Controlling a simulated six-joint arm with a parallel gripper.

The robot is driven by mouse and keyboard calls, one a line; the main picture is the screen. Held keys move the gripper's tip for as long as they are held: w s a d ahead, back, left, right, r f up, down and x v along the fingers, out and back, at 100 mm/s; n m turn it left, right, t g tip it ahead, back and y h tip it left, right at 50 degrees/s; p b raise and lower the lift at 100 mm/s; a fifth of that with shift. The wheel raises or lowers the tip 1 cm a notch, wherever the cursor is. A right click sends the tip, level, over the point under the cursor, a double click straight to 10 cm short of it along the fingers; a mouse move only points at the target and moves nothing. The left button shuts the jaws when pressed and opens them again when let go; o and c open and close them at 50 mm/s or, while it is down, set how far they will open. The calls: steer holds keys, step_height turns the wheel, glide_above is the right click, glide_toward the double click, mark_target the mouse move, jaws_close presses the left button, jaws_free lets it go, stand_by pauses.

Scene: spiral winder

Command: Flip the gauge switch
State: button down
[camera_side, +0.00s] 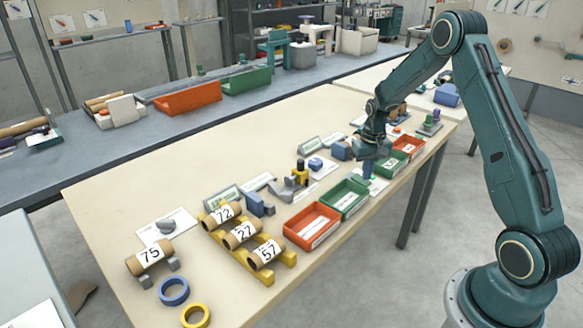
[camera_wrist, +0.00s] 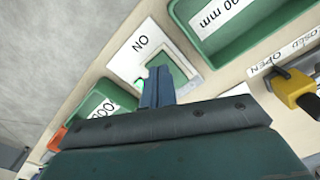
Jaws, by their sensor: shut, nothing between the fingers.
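The gauge switch, a green rocker on a white plate (camera_wrist: 128,62) with lettering that looks like "NO", shows in the wrist view. My gripper (camera_wrist: 158,75) is shut and empty. Its blue fingertips are over the rocker and hide part of it; I cannot tell if they touch it. In the side view my gripper (camera_side: 369,177) points down between the green bins, with the switch mostly hidden beneath it.
A green bin (camera_side: 345,198) and an orange bin (camera_side: 312,225) stand on the near side; another green bin (camera_side: 391,162) is just beyond. Numbered rolls (camera_side: 242,234) sit on a yellow rack at the front.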

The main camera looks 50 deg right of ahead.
mark_target(366, 182)
step_height(366, 182, up, 6)
stand_by(1.0)
steer(key=shift+r, duration=0.1)
steer(key=s+a+r+n+t, duration=0.1)
steer(key=s+a+r, duration=0.2)
steer(key=a+r, duration=0.45)
steer(key=s+a+r+n+t, duration=0.15)
steer(key=s+a+r, duration=0.25)
steer(key=a+r, duration=0.4)
steer(key=s+a+r+n+t, duration=0.1)
steer(key=s+a, duration=0.3)
steer(key=s, duration=0.4)
steer(key=s+a+r+n+t, duration=0.2)
steer(key=s+a+r, duration=0.2)
steer(key=s, duration=0.5)
steer(key=shift+a, duration=0.75)
